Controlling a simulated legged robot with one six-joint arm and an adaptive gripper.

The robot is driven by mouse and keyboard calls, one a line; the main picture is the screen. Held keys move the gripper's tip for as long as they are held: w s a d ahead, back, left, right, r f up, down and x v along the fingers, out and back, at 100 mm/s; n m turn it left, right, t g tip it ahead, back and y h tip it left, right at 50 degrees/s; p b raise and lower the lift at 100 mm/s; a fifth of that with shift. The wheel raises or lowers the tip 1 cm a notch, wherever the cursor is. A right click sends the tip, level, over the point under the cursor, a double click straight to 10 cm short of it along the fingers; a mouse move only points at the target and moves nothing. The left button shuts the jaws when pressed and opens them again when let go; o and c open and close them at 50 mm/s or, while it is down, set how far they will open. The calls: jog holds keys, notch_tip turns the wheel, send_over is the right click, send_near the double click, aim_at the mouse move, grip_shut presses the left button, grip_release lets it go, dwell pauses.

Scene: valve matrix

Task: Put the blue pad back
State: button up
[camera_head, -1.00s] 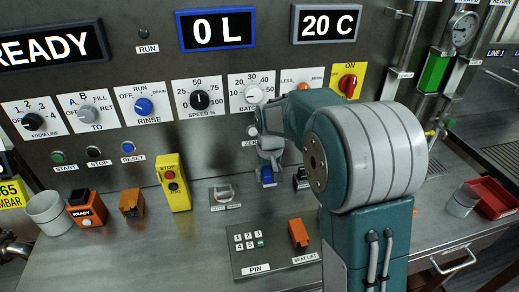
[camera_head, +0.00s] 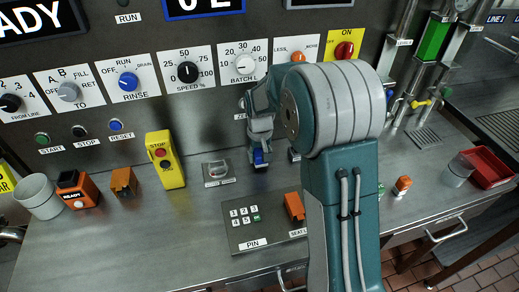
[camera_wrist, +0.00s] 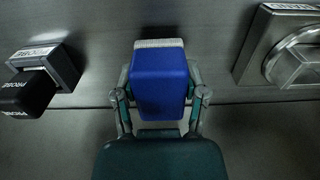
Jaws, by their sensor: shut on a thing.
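The blue pad (camera_wrist: 160,82) is a blue block with a pale, bristly-looking strip along its far edge. In the wrist view it sits between the two fingers of my gripper (camera_wrist: 161,98), which is shut on it. In the head view my gripper (camera_head: 259,150) points down near the back panel, and the blue pad (camera_head: 259,157) shows at its tip, just above or on the metal counter. I cannot tell whether the pad touches the counter. My arm hides part of the counter to the right.
A black probe in a dark holder (camera_wrist: 50,72) is left of the pad in the wrist view. A metal fixture with a round part (camera_wrist: 295,55) is at right. In the head view a yellow stop box (camera_head: 165,160), PIN keypad (camera_head: 246,217) and orange seat-lift cover (camera_head: 294,206) stand around.

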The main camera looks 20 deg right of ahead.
jog(key=shift+f, duration=0.35)
jog(key=shift+f, duration=0.45)
jog(key=o, duration=1.1)
jog(key=shift+r, duration=0.1)
